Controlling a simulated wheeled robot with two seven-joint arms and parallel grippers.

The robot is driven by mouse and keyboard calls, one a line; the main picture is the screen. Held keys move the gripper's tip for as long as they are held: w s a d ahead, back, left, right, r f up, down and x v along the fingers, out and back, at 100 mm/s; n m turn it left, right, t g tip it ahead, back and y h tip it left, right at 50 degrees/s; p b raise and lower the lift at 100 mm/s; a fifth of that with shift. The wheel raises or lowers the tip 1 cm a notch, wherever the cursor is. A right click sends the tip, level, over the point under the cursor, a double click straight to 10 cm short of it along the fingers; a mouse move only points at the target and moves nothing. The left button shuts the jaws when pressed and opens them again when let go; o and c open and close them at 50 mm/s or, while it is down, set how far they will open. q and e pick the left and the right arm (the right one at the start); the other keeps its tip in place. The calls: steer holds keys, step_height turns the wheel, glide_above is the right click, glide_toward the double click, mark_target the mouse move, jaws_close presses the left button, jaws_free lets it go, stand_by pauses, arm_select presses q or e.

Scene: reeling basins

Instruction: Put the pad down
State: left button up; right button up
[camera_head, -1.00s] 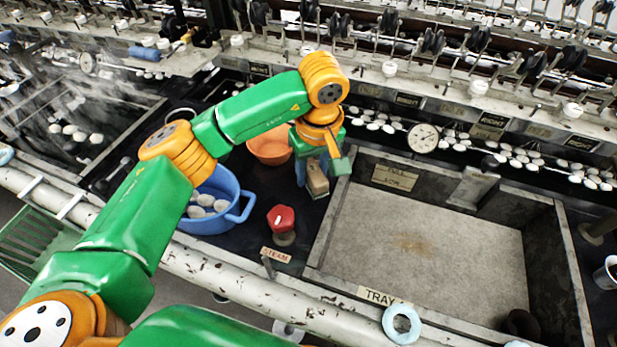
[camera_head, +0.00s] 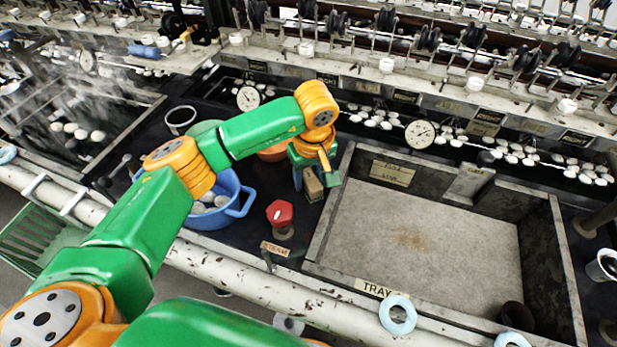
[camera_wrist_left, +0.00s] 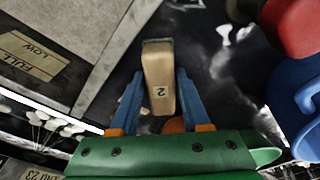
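I cannot tell whether the pad touches the bench. My right gripper is not in view.
A red knob (camera_head: 280,214) stands close in front of the pad. The grey basin (camera_head: 420,240) on the right is mostly empty. Dark bench around the pad is narrow.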

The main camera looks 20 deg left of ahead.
mark_target(308, 175)
arm_select(q)
steer(key=shift+s+d+f, duration=0.1)
steer(key=shift+s+f, duration=0.15)
steer(key=shift+f, duration=0.2)
steer(key=shift+r, duration=0.2)
steer(key=shift+r+p, duration=0.5)
steer(key=shift+p, duration=0.3)
step_height(308, 175, up, 3)
steer(key=shift+r+b, duration=0.15)
steer(key=shift+b, duration=0.8)
step_height(308, 175, up, 8)
steer(key=shift+s+d+r, duration=0.2)
steer(key=shift+s+d, duration=0.1)
steer(key=shift+s, duration=0.05)
